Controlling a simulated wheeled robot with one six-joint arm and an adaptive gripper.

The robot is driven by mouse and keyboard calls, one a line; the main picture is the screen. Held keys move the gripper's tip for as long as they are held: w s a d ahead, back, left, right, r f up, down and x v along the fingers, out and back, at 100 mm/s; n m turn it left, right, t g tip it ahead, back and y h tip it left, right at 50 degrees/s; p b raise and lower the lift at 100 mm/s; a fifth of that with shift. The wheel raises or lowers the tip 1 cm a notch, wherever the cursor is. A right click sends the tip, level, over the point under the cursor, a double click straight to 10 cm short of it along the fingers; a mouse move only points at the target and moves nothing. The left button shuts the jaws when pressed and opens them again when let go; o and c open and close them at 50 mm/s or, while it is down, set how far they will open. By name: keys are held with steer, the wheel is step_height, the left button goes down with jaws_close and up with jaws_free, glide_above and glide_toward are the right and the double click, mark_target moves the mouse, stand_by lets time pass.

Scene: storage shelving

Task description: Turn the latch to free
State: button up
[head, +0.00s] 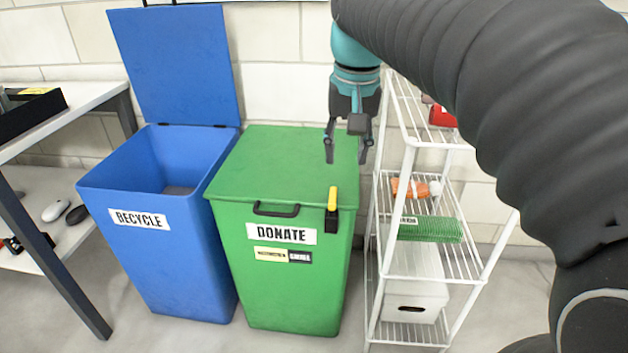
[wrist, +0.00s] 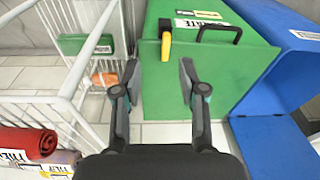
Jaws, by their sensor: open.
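The latch (head: 332,207) is a yellow lever on a black base at the front right edge of the closed green DONATE bin (head: 263,160). The lever points up, its tip above the lid edge. It also shows in the wrist view as a yellow lever (wrist: 165,44), with the green lid (wrist: 215,75) beside it. My gripper (head: 347,158) is open and empty, above the right rear part of the green lid, pointing down. In the wrist view my gripper (wrist: 160,75) has its fingers apart, with the latch beyond the fingertips and not touching them.
A blue RECYCLE bin (head: 160,215) with its lid raised stands left of the green bin. A white wire shelf (head: 405,150) with several items stands close on the right. A table (head: 85,105) is at the far left. A black handle (head: 276,210) is on the green bin's front.

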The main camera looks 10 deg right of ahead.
steer(key=m+g+b, duration=0.1)
steer(key=g+b, duration=0.1)
glide_above(333, 195)
step_height(333, 195, down, 14)
steer(key=b, duration=0.4)
steer(key=shift+f, duration=0.2)
jaws_close()
